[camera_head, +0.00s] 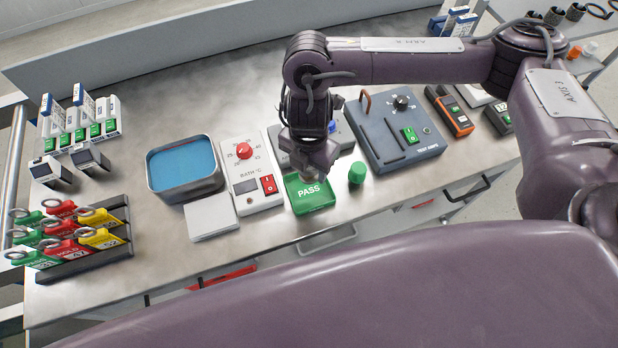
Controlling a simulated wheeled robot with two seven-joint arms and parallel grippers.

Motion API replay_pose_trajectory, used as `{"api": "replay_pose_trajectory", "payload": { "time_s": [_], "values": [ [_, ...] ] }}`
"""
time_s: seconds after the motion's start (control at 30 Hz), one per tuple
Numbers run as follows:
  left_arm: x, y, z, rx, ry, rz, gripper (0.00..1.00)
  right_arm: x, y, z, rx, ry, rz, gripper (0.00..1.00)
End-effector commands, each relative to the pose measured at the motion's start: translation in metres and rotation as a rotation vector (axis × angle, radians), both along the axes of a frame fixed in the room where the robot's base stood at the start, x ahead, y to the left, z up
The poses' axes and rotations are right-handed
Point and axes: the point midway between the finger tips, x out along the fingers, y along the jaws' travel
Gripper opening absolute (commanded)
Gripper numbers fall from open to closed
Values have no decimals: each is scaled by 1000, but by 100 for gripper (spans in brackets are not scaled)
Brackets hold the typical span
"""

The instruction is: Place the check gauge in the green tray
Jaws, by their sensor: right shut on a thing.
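The green tray (312,201), marked PASS, sits near the front edge of the bench. My right gripper (309,173) points down over the back part of this tray. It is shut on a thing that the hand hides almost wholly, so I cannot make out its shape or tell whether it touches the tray. I cannot pick out the check gauge anywhere else with certainty. My left gripper is not in view.
A green cylinder (357,173) stands just right of the tray. A bath controller (247,184) and blue-filled basin (183,168) are to its left, and a grey tester (378,148) to its right. A tag rack (82,265) stands front left. Bare bench lies between rack and basin.

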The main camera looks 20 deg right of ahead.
Motion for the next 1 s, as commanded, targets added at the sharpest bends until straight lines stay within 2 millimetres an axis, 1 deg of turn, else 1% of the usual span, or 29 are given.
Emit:
{"api": "replay_pose_trajectory", "payload": {
  "time_s": [0.03,0.23,0.3,0.43,0.5,0.73,0.87,0.9,1.0],
  "values": [
    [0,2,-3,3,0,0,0,-1,1,-10,2,3,-2,19],
    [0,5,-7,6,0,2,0,0,1,-26,2,1,-1,19],
    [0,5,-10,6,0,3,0,-1,1,-38,2,3,-1,19],
    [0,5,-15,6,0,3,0,0,1,-55,2,2,-1,19],
    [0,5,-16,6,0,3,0,0,1,-58,1,0,0,19],
    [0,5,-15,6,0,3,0,1,0,-57,1,-2,0,19],
    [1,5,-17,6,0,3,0,1,0,-61,1,-1,0,19],
    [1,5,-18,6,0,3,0,0,0,-62,1,-1,0,52],
    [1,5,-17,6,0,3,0,0,0,-61,1,-1,0,66]
  ]
}}
